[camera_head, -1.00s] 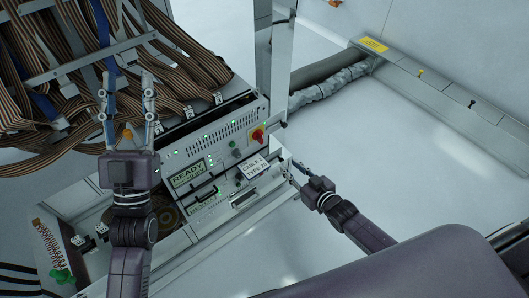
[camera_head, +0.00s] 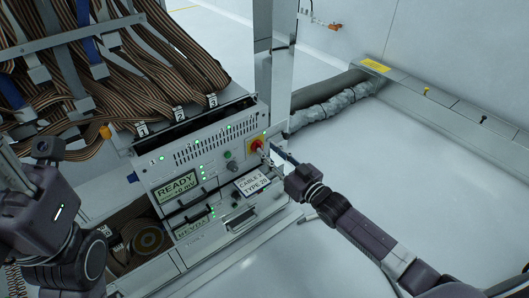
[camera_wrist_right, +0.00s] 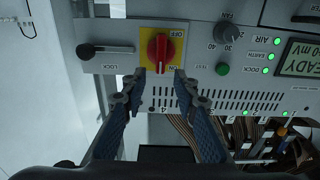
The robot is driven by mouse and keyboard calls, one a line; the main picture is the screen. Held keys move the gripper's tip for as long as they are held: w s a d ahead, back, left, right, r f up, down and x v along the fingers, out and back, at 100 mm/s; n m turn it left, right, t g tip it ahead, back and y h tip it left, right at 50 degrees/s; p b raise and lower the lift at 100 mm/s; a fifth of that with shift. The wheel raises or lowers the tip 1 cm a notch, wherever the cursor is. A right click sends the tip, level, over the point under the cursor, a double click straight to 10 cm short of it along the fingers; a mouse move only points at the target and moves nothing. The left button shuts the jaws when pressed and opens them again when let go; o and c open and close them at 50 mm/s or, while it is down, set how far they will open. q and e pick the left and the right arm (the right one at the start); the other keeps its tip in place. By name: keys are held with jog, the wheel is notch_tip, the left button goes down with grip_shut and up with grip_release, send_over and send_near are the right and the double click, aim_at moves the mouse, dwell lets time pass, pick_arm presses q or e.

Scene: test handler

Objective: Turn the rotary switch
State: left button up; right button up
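The rotary switch (camera_head: 256,144) is a red knob on a yellow plate at the upper right of the grey panel. In the right wrist view the red knob (camera_wrist_right: 158,52) stands lengthwise up and down, with OFF lettering above it and ON lettering below. My right gripper (camera_head: 272,151) is close to the switch in the head view. In the wrist view my right gripper's (camera_wrist_right: 158,77) fingers are spread, one tip on each side of the knob's lower end; contact cannot be told. My left gripper (camera_head: 12,165) is at the left edge, its fingers partly hidden.
The panel carries a READY display (camera_head: 177,187), a green button (camera_wrist_right: 222,69) and a dark FAN dial (camera_wrist_right: 228,31). A LOCK lever (camera_wrist_right: 97,50) is beside the switch. Ribbon cables (camera_head: 120,75) fill the upper left. The pale floor at right is clear.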

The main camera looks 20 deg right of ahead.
jog(key=shift+b+x, duration=0.55)
jog(key=shift+x, duration=0.9)
grip_shut()
